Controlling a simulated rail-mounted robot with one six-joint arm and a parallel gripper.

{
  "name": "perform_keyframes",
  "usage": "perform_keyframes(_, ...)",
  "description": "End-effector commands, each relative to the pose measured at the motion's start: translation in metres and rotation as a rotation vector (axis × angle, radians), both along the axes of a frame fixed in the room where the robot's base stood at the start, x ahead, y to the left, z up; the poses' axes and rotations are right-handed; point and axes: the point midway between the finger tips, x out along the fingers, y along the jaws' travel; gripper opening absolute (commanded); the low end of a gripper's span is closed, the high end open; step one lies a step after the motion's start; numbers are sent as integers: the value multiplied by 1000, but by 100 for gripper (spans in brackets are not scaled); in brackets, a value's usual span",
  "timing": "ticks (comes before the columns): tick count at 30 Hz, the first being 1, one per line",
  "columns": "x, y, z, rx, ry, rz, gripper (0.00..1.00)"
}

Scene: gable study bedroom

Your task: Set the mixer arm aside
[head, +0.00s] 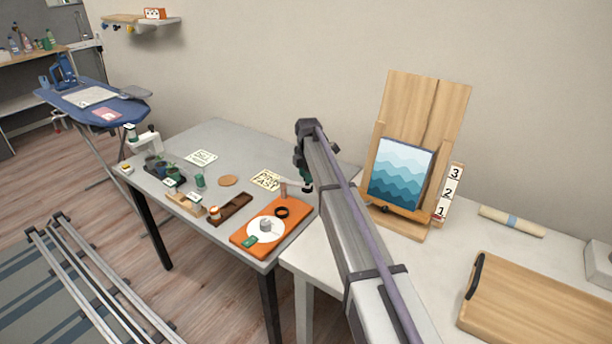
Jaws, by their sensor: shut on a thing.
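My gripper (307,183) hangs from the end of my arm above the far right edge of the grey table. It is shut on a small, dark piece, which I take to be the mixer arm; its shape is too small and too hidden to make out. Below and to the left lies an orange base (296,226) on the table.
The grey table (235,140) also holds a brown tray (236,207), a wooden block (185,203), a round coaster (228,181), note cards and small jars. A white table at right carries an easel with a wave picture (400,172) and a cutting board (530,300).

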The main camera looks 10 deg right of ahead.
Motion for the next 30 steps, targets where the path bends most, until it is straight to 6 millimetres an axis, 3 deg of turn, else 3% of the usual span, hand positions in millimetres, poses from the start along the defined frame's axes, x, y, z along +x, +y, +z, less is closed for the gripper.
perform_keyframes(4,0,0,0,-1,-1,-1,0)
perform_keyframes(5,0,0,0,-1,-1,-1,30)
perform_keyframes(13,0,0,0,-1,-1,-2,55)
perform_keyframes(23,0,0,10,-1,0,-2,55)
perform_keyframes(30,0,0,63,-1,0,-2,55)
